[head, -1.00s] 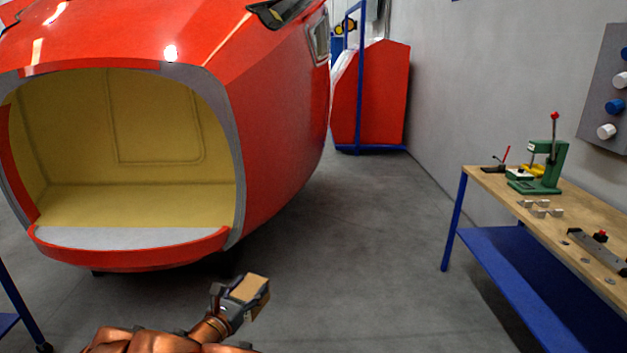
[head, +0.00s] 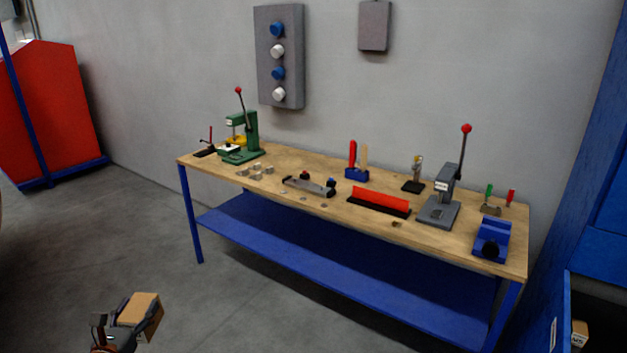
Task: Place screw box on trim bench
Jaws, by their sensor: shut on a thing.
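My gripper (head: 122,322) is at the lower left of the head view, shut on a small brown cardboard screw box (head: 137,309). It holds the box above the grey floor, apart from any bench. A long bench with a wooden top (head: 290,165) and blue legs stands against the wall, to the right of and beyond my gripper. I cannot tell from a label that it is the trim bench.
The bench holds a green press (head: 250,140), a grey press (head: 440,207), a blue vise (head: 491,240), a red bar (head: 380,199) and small parts. Bare wood shows between them. A blue rack (head: 590,240) stands right. Open floor (head: 110,230) lies before the bench.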

